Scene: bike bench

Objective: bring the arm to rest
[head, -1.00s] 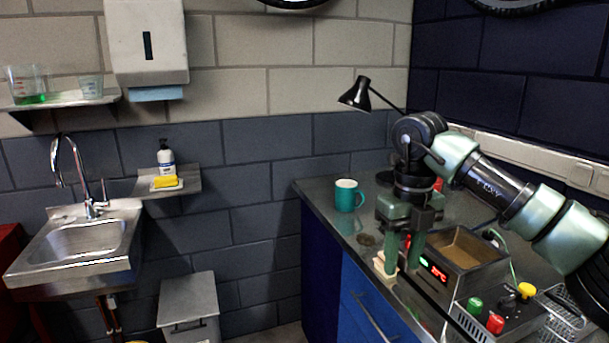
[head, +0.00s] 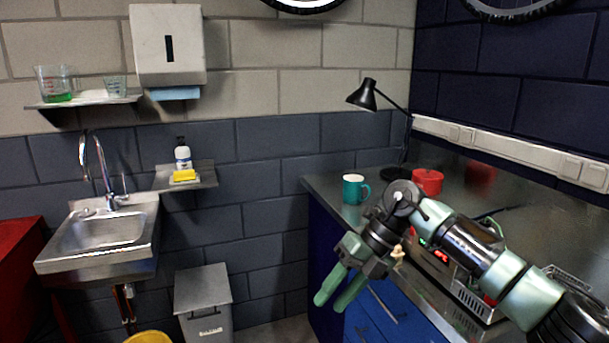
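My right arm comes in from the right in the head view, bent down past the bench's front edge. Its gripper (head: 341,289) has two green fingers that point down and to the left, in front of the blue drawers. The fingers are apart, with a gap and nothing visible between them. The gripper touches nothing that I can see. My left gripper is out of view.
The bench (head: 325,187) carries a teal mug (head: 353,189), a red pot (head: 427,181), a black lamp (head: 364,95) and a device with a red display (head: 441,256), partly behind my arm. A sink (head: 100,232) and grey bin (head: 203,300) stand left.

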